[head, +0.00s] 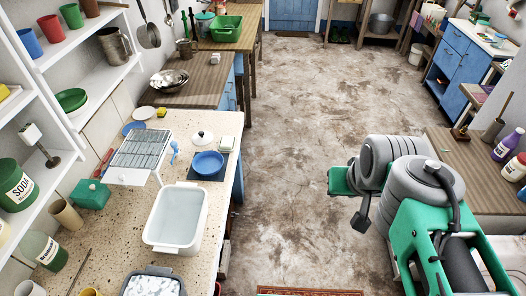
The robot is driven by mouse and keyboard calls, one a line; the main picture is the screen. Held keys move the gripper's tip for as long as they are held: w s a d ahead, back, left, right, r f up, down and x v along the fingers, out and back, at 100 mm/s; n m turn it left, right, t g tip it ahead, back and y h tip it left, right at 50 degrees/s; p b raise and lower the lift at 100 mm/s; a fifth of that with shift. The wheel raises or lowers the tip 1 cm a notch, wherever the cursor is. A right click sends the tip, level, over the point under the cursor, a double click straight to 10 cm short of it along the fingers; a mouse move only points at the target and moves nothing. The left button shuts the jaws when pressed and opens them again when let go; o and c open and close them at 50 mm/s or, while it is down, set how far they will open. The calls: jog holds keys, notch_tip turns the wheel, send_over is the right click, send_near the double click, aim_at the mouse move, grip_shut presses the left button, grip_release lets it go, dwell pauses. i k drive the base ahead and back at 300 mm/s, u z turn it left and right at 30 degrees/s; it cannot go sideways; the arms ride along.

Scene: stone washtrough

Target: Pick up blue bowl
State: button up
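The blue bowl (208,162) sits upright on a small dark mat (221,177) near the right edge of the speckled stone counter (140,212). It looks empty, and nothing covers it. My arm is folded on the right side of the picture, over the floor and well apart from the bowl. A small dark grey part at its end, which seems to be my gripper (363,213), hangs down there. Its fingers cannot be made out clearly, and I see nothing held in it.
A white basin (176,218) stands in front of the bowl, a dish rack (146,149) to its left. A blue plate (133,128) is farther left. The floor (290,150) right of the counter is open.

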aim_at(206, 163)
jog(key=z, duration=0.55)
jog(key=i, duration=1.3)
jog(key=u, duration=3.5)
